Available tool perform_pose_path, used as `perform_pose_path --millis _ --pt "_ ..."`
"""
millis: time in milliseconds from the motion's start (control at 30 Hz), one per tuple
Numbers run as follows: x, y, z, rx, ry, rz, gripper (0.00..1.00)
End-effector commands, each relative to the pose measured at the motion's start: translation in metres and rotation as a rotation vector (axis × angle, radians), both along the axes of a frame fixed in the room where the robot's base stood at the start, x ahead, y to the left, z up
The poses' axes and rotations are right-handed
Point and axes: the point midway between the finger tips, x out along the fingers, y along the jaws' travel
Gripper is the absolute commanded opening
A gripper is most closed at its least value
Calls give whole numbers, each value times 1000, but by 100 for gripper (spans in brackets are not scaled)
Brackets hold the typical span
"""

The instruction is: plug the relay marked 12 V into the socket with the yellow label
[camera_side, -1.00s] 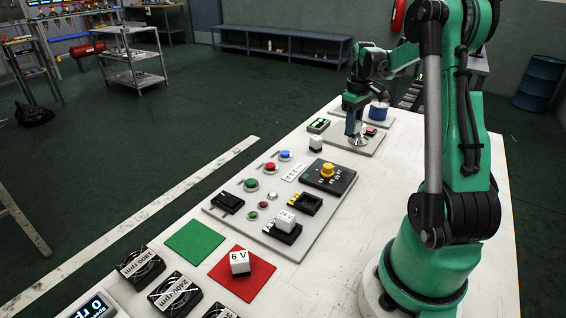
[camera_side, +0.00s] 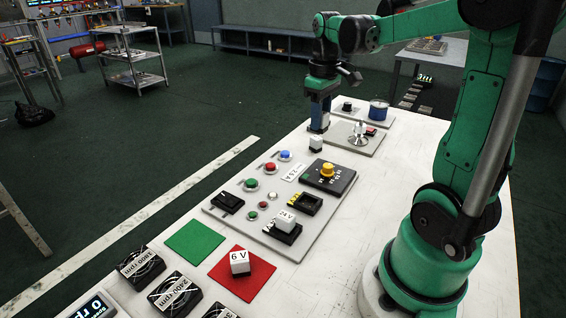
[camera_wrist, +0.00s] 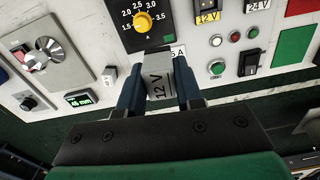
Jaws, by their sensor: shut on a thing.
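The white relay marked 12 V (camera_wrist: 158,88) is between the fingers of my gripper (camera_wrist: 160,76) in the wrist view, its marking facing the camera. In the side view my gripper (camera_side: 318,129) is shut on this relay (camera_side: 316,144), low over the table behind the grey panel; I cannot tell whether the relay touches the table. The socket with the yellow label (camera_side: 305,204) is a black, empty-looking frame on the panel; its label (camera_side: 294,197) is beside it. In the wrist view the yellow label (camera_wrist: 208,17) shows near the top edge.
A white relay marked 24 V (camera_side: 286,219) sits in the neighbouring socket. The panel also bears a yellow knob (camera_side: 327,170), coloured buttons and a black switch (camera_side: 228,202). A relay marked 6 V (camera_side: 240,262) stands on a red mat (camera_side: 245,287).

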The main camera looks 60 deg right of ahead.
Motion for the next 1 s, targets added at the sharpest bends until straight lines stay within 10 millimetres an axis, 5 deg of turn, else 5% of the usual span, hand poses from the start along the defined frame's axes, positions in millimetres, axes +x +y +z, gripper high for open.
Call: perform_pose_path --millis 100,300,767,1000 --pt "-9 43 -22 0 0 43 0" --pt "-24 79 -43 0 0 74 0" --pt "-27 83 -47 0 0 77 0" --pt "-26 83 -65 0 0 77 0"
